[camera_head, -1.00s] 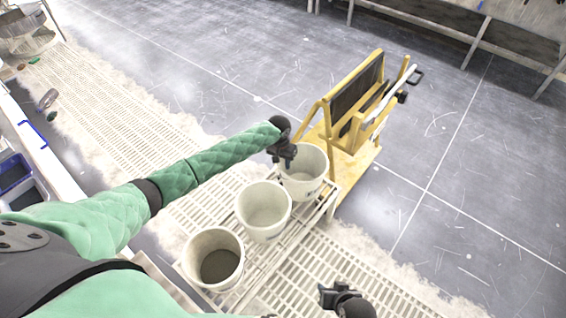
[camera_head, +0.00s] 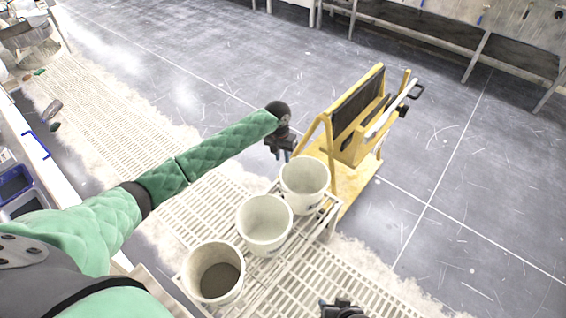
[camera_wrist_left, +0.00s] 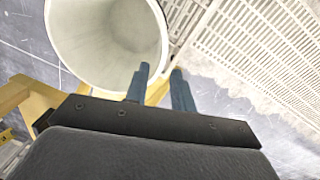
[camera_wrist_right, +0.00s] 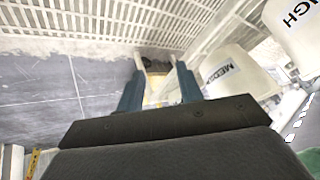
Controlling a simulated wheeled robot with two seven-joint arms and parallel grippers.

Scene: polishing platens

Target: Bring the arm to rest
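My left arm in its green sleeve reaches out from the left. Its gripper (camera_head: 279,153) hangs just left of and beyond the rim of the far white bucket (camera_head: 302,187). In the left wrist view, the blue fingers (camera_wrist_left: 161,80) are apart with nothing between them, and the open bucket (camera_wrist_left: 60,50) shows beside them. My right gripper (camera_head: 340,308) is low at the bottom edge of the head view, partly cut off. In the right wrist view its fingers (camera_wrist_right: 160,82) are apart and empty.
A middle bucket (camera_head: 265,235) and a near bucket with dark grey contents (camera_head: 213,250) stand in line on a slatted rack (camera_head: 262,277). In the right wrist view, buckets carry "MEDIUM" (camera_wrist_right: 235,75) and "HIGH" (camera_wrist_right: 300,25) lettering. A yellow cart (camera_head: 352,185) stands beyond; open floor lies right.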

